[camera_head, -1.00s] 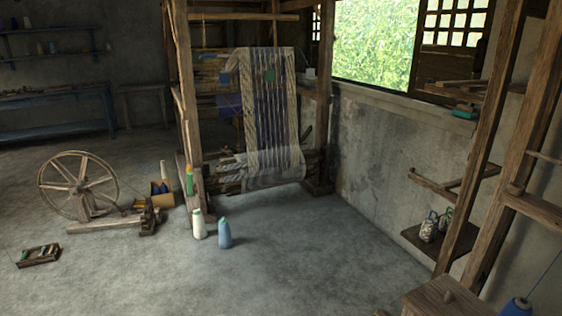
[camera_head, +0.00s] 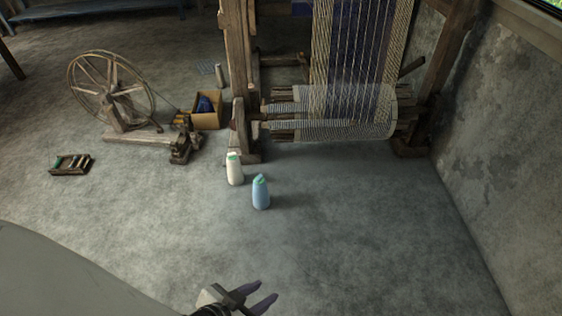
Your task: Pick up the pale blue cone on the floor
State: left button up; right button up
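The pale blue cone (camera_head: 261,194) stands upright on the grey floor, with a green top. It is in front of the loom, just right of and nearer than a white cone (camera_head: 235,171) that also has a green top. My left gripper (camera_head: 268,293) shows at the bottom middle, nearer to me than the blue cone and apart from it. Its two dark fingers are spread with a gap between them, and nothing is seen between them. My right gripper is out of view.
The wooden loom (camera_head: 240,75) with its striped cloth stands behind the cones. A spinning wheel (camera_head: 108,90), a cardboard box (camera_head: 206,115) and a small rack (camera_head: 70,164) are to the left. A grey wall (camera_head: 500,130) bounds the right. The floor right of the cones is clear.

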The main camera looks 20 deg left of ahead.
aim_at(261, 199)
jog(key=i, duration=2.45)
jog(key=u, duration=3.2)
jog(key=i, duration=0.5)
